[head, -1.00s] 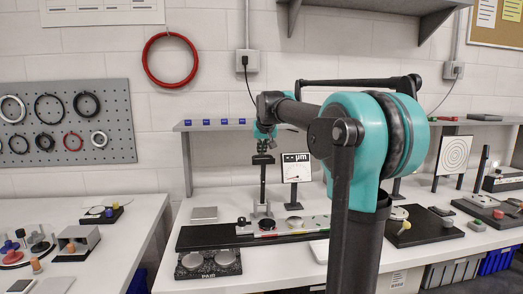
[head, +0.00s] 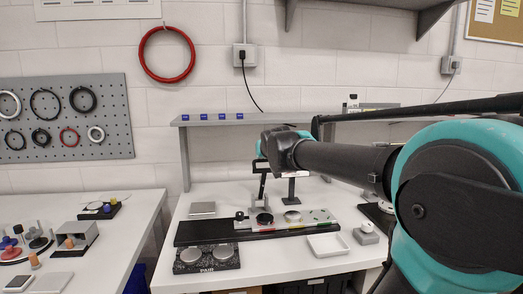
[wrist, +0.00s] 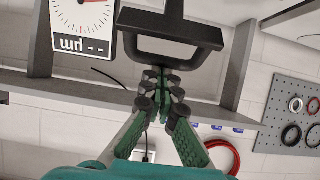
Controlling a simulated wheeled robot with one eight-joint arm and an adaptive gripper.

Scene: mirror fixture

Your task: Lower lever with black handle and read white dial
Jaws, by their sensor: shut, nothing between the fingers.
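The black handle (head: 261,166) tops a lever on the fixture, whose thin arm leans slightly in the head view. In the wrist view the handle (wrist: 172,47) is a black frame at top centre. My gripper (wrist: 160,76) is shut and empty, its green fingers together right by the handle's bar; I cannot tell whether they touch. The white dial (wrist: 84,14) is upside down at the wrist view's top left, with a red needle and a "µm - -" display. In the head view my arm hides most of the dial (head: 292,174) and my gripper.
The fixture's dark base (head: 208,232) carries discs and a coloured strip. A speckled block (head: 207,258) with two discs stands in front, and a white tray (head: 327,245) to the right. A grey shelf (head: 215,121) runs behind. A pegboard (head: 66,117) hangs at left.

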